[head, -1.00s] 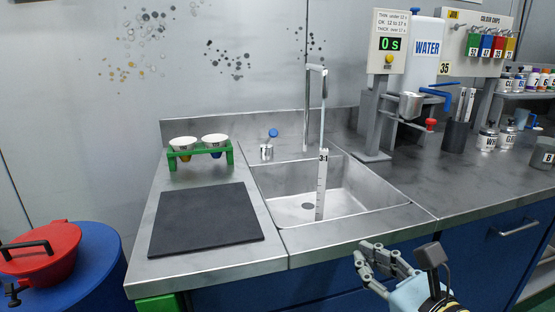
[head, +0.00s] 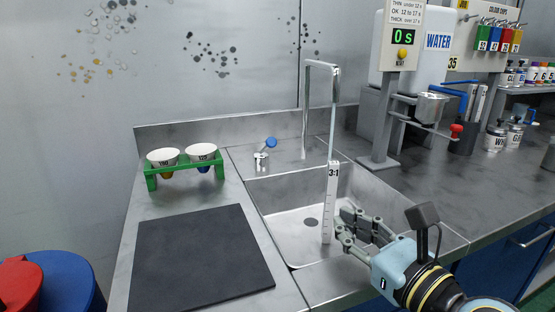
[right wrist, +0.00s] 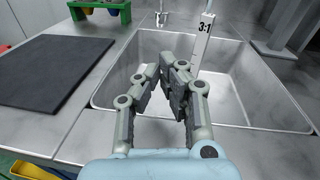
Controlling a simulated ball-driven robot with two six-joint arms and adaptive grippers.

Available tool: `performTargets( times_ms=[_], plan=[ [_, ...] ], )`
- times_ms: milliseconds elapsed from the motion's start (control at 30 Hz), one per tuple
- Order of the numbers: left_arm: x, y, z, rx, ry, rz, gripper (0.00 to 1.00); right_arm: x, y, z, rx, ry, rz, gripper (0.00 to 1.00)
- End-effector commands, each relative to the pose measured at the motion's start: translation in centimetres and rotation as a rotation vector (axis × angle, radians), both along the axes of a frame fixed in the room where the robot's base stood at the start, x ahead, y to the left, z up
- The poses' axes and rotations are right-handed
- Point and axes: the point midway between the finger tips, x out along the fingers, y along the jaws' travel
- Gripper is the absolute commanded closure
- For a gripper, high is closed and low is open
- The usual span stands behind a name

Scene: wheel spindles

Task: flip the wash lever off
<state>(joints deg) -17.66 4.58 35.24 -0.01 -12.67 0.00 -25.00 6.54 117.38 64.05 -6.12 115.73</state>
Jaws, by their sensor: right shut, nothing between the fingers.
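The wash lever (head: 270,143) is a small metal fitting with a blue knob, on the steel counter behind the sink. Its knob leans up and to the right. My right gripper (head: 345,230) is shut and empty over the front right of the sink, well in front of the lever and to its right. In the right wrist view, its closed fingers (right wrist: 164,72) point toward the back of the sink. That view shows only part of a metal fitting at its top edge. My left gripper is out of view.
The sink (head: 285,208) has a tall bent spout (head: 335,85) behind it. An upright white gauge marked 3:1 (head: 331,195) stands in the basin near my fingers. A green rack with cups (head: 150,178) and a black mat (head: 200,262) lie left.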

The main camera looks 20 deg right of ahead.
Motion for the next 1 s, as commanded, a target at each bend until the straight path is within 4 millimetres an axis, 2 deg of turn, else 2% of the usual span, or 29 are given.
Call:
performTargets(
  times_ms=[133, 267, 533, 1000],
  plan=[
    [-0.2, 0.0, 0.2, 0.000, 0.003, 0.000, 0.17, 0.8, 0.1, 0.1, 0.000, -0.002, -0.001, 1.00],
    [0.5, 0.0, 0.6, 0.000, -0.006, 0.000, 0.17, 2.8, 0.4, 0.1, 0.000, -0.003, -0.001, 1.00],
    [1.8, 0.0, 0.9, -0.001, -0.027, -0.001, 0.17, 8.7, 1.3, -0.2, 0.001, -0.003, 0.000, 1.00],
    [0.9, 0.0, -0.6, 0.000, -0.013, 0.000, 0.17, 18.8, 2.7, -0.9, 0.000, -0.002, 0.000, 1.00]
  ],
)
